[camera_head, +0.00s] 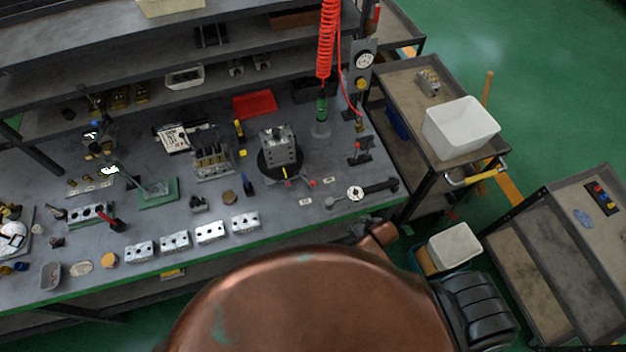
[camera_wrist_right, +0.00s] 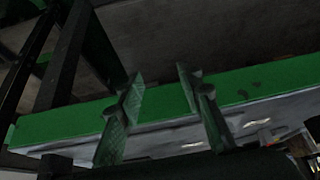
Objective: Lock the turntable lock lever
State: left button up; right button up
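The turntable (camera_head: 268,172) is a dark round plate on the workbench, with a grey metal valve block (camera_head: 279,148) standing on it. My right gripper (camera_head: 368,230) is partly visible below the bench's front edge, well short of the turntable. In the right wrist view my right gripper (camera_wrist_right: 160,84) has its two fingers apart with nothing between them, near the green bench edge (camera_wrist_right: 60,124). My left gripper is not in view.
Several small valve blocks (camera_head: 210,232) line the bench front. A wrench-like tool (camera_head: 375,190) lies right of the turntable. A red coiled hose (camera_head: 326,40) hangs behind it. A cart with a white bin (camera_head: 460,127) stands to the right. My copper-coloured body hides the lower middle.

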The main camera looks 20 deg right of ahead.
notch_tip(320, 180, up, 11)
jog(key=w+a+p, duration=0.2)
jog(key=a, duration=0.1)
jog(key=n+t+y, duration=0.1)
jog(key=t+y, duration=0.1)
jog(key=y, duration=0.1)
send_near(314, 183)
notch_tip(314, 183, down, 3)
jog(key=w, duration=0.2)
jog(key=shift+a+r+x, duration=0.1)
jog(key=shift+a+x, duration=0.05)
jog(key=shift+x, duration=1.15)
jog(key=shift+a+r+x, duration=0.1)
jog(key=shift+a+x, duration=0.1)
jog(key=shift+x, duration=1.05)
jog(key=shift+a+r+x, duration=0.1)
jog(key=shift+a+x, duration=0.05)
jog(key=shift+x, duration=1.15)
jog(key=shift+f, duration=0.15)
jog(key=shift+c, duration=0.3)
grip_shut()
